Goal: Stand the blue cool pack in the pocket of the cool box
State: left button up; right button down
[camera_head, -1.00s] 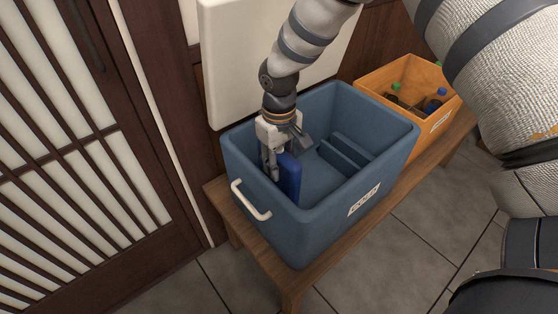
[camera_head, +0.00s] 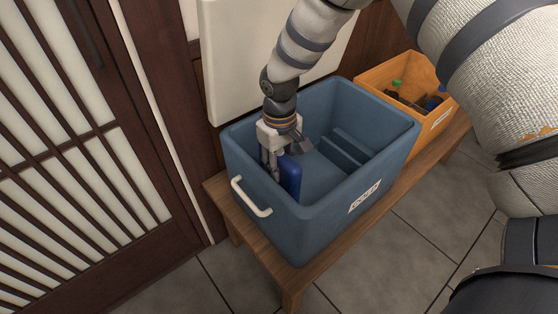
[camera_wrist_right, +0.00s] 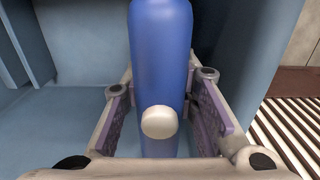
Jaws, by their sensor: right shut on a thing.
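The blue cool pack (camera_head: 290,177) is inside the cool box (camera_head: 322,214), near its left end by the white handle. My right gripper (camera_head: 275,168) reaches down into the box and is shut on the cool pack. In the right wrist view the pack (camera_wrist_right: 161,62) stands between the two finger pads of the gripper (camera_wrist_right: 160,112), with a pale round cap facing the camera. Ribs (camera_head: 345,154) stand inside the box toward its right end. The pack's lower end is hidden, so I cannot tell whether it touches the floor. My left gripper is not in view.
The cool box stands on a wooden bench (camera_head: 297,276). An orange crate (camera_head: 384,76) with bottles stands behind it to the right. A pale lid or panel (camera_head: 235,65) rises behind the box. A slatted sliding door (camera_head: 75,170) is at the left.

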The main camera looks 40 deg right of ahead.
dwell(0.3)
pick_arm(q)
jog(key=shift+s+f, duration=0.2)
pick_arm(e)
jog(key=shift+f, duration=0.75)
pick_arm(q)
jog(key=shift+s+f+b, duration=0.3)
jog(key=shift+b, duration=0.15)
pick_arm(e)
jog(key=shift+f, duration=1.05)
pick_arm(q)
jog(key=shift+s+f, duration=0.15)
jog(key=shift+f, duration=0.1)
pick_arm(e)
jog(key=shift+f, duration=0.75)
